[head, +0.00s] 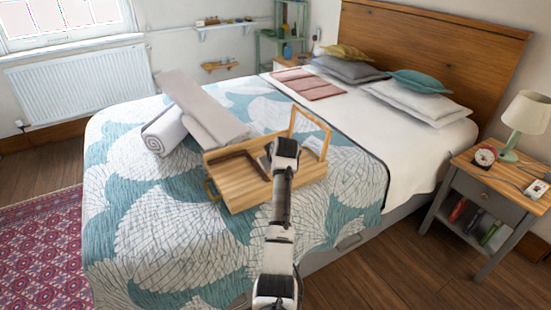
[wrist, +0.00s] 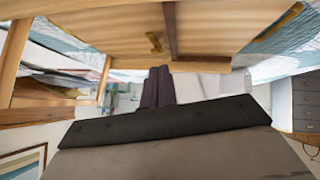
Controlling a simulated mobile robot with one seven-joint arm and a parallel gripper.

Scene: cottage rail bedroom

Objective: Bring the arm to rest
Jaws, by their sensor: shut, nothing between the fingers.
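The fingers are hidden there by the arm. In the wrist view two dark fingers of my gripper (wrist: 158,72) stand side by side, closed together with nothing between them. Wooden surfaces (wrist: 95,25) fill the top of that view, with a small brass fitting (wrist: 154,41). I cannot tell how far the gripper is from the caddy.
The bed with its patterned quilt (head: 180,235) lies under the arm. A rolled white towel (head: 163,131) and a folded grey cloth (head: 205,112) lie left of the caddy. A nightstand (head: 479,192) with a lamp (head: 526,113) stands right. Wooden floor (head: 400,265) is clear at lower right.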

